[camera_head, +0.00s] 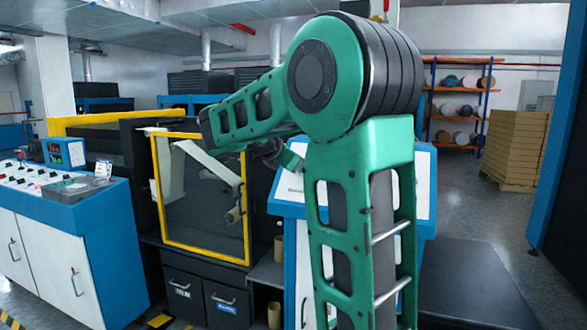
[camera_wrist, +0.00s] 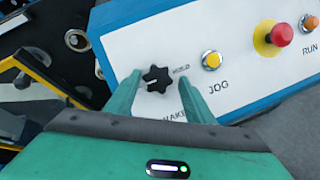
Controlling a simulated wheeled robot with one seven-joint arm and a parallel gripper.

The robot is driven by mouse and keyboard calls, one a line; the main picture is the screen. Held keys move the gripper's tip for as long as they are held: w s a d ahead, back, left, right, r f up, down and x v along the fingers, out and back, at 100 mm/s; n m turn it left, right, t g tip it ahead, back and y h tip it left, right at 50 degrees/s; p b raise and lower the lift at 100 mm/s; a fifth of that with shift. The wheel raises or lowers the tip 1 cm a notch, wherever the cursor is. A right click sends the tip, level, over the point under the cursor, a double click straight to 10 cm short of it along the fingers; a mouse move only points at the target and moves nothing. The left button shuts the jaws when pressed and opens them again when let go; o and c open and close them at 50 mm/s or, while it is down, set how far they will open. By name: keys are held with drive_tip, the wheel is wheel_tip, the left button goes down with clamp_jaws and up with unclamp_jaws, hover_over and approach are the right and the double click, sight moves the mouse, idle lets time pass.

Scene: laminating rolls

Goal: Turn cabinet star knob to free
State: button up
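The black star knob (camera_wrist: 157,77) is on a white, blue-edged control panel in the wrist view. A pale mark on it points toward the left. A small label to its upper right is hard to read, and another below it, ending in "RAKE", is partly covered. My gripper (camera_wrist: 160,84) is open, with one green finger on each side of the knob. I cannot tell whether the fingers touch it. In the head view my green arm reaches to the machine, and the knob is hidden.
To the knob's right on the panel are a yellow JOG button (camera_wrist: 212,60), a red mushroom button (camera_wrist: 280,36) and an orange RUN button (camera_wrist: 309,22). A yellow-framed window (camera_head: 200,200) stands left of my arm in the head view. A blue-topped console (camera_head: 75,200) stands at far left.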

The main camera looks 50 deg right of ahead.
drive_tip(key=shift+a+r, duration=0.35)
drive_tip(key=shift+a, duration=0.2)
drive_tip(key=v, duration=0.9)
drive_tip(key=shift+a, duration=0.25)
drive_tip(key=s+a+f+m+y, duration=0.1)
drive_tip(key=s+f+m+y, duration=0.2)
drive_tip(key=s+f+m, duration=0.45)
drive_tip(key=s+f+m+y, duration=0.3)
drive_tip(key=f+m, duration=0.1)
drive_tip(key=f, duration=0.6)
drive_tip(key=s+a+f+m+g+y, duration=0.2)
drive_tip(key=s+a+f+m+y, duration=0.4)
drive_tip(key=s+a+f+m, duration=0.4)
drive_tip(key=s+a+f, duration=0.1)
drive_tip(key=s+a, duration=0.2)
drive_tip(key=s, duration=0.2)
drive_tip(key=shift+a+m+g, duration=0.3)
drive_tip(key=shift+a+m, duration=0.05)
